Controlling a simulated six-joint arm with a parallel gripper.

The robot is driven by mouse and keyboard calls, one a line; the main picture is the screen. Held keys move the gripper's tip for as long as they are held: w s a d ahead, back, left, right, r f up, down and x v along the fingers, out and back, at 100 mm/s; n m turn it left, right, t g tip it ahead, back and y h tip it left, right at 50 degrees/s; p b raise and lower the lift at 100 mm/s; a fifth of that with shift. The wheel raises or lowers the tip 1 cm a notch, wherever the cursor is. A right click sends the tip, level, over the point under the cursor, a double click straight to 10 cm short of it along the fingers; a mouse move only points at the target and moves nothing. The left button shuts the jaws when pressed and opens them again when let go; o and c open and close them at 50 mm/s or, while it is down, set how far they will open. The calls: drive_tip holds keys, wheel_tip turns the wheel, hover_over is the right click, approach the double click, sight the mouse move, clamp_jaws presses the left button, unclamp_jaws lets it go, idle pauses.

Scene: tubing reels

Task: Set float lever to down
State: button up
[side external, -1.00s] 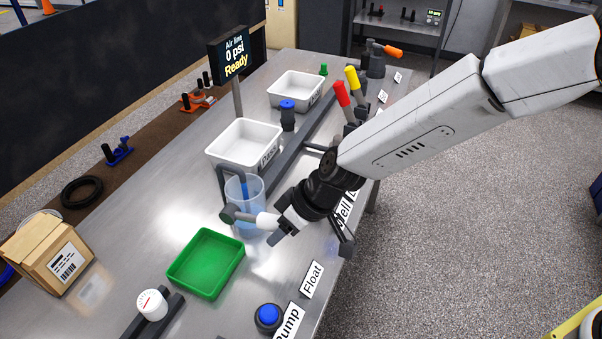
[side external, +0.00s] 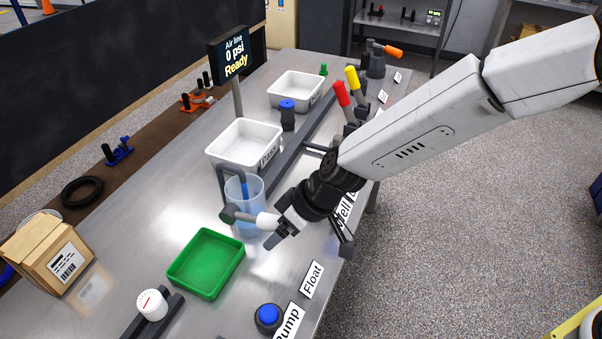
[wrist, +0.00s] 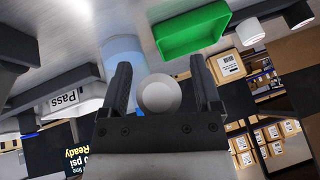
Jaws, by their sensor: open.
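The float lever (side external: 266,220) has a white handle on a dark grey pivot, beside the clear tank (side external: 245,190) with blue inside. The handle lies roughly level, pointing from the pivot toward my gripper. My gripper (side external: 273,230) is at the handle's free end. In the wrist view the handle's round white end (wrist: 160,95) sits between the two spread dark fingers of my gripper (wrist: 163,78), with gaps on both sides. The Float label (side external: 312,280) lies on the bench edge nearby. Part of the handle's end is hidden by my gripper in the side view.
A green tray (side external: 207,262) lies close to the tank. A blue Pump button (side external: 268,318) is at the front, and a white dial (side external: 151,304) stands left of it. White bins (side external: 243,143), red (side external: 342,93) and yellow (side external: 352,77) handles stand farther back.

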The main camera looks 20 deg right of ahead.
drive_tip(key=v, duration=0.7)
drive_tip(key=shift+d+r, duration=0.2)
drive_tip(key=shift+r, duration=0.1)
drive_tip(key=shift+s, duration=0.1)
drive_tip(key=c, duration=0.4)
drive_tip(key=shift+r, duration=0.4)
drive_tip(key=c, duration=0.3)
drive_tip(key=shift+w+d+r, duration=0.1)
drive_tip(key=shift+w+r, duration=0.15)
drive_tip(key=shift+r, duration=0.45)
drive_tip(key=c, duration=0.4)
wheel_tip(320, 180, up, 8)
drive_tip(key=w+d, duration=0.1)
drive_tip(key=d, duration=0.1)
drive_tip(key=shift+t, duration=0.3)
